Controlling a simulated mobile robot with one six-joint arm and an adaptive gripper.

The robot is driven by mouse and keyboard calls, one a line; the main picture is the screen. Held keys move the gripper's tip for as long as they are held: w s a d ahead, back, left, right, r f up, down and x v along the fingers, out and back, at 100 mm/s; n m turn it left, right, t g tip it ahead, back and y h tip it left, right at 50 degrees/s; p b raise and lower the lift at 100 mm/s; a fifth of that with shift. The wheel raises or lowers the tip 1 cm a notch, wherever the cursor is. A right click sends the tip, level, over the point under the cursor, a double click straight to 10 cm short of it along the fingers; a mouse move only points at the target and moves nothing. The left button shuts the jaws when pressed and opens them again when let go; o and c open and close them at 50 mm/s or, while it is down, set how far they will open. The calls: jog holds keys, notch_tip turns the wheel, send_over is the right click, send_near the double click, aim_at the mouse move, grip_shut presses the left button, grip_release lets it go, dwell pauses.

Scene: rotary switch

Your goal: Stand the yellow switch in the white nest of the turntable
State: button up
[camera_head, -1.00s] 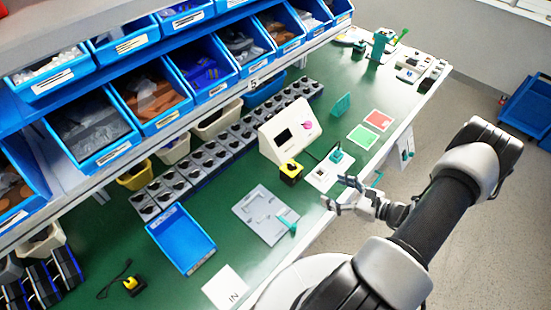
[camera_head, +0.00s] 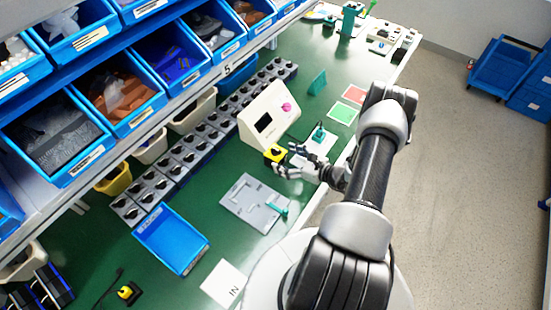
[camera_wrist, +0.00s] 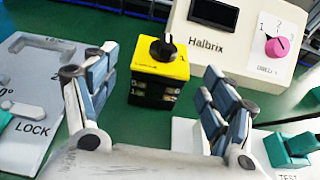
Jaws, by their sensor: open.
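The yellow switch (camera_head: 275,154), a yellow-topped block with a black knob, stands upright on the green table in front of the white Halbrix box. In the wrist view the switch (camera_wrist: 158,62) shows between and beyond my open fingers, with green gaps on both sides. My gripper (camera_head: 284,164) is open and empty, low beside the switch. A grey plate (camera_head: 240,198) marked 0° and LOCK, with pale raised ledges and a teal handle, lies left of my gripper. I cannot tell for certain whether it is the turntable with the white nest.
The Halbrix box (camera_head: 262,116) with a pink knob stands close behind the switch. A white TEST plate (camera_wrist: 188,132) with a teal clamp is at right. A blue tray (camera_head: 170,240), a second yellow switch (camera_head: 128,292) with a cable and a row of grey holders (camera_head: 185,155) are nearby.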

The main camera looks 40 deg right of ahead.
aim_at(276, 155)
jog(key=x, duration=0.5)
jog(key=shift+b, duration=0.4)
jog(key=shift+c, duration=0.2)
jog(key=c, duration=1.3)
notch_tip(276, 155, up, 20)
jog(key=p, duration=0.4)
jog(key=shift+c, duration=0.2)
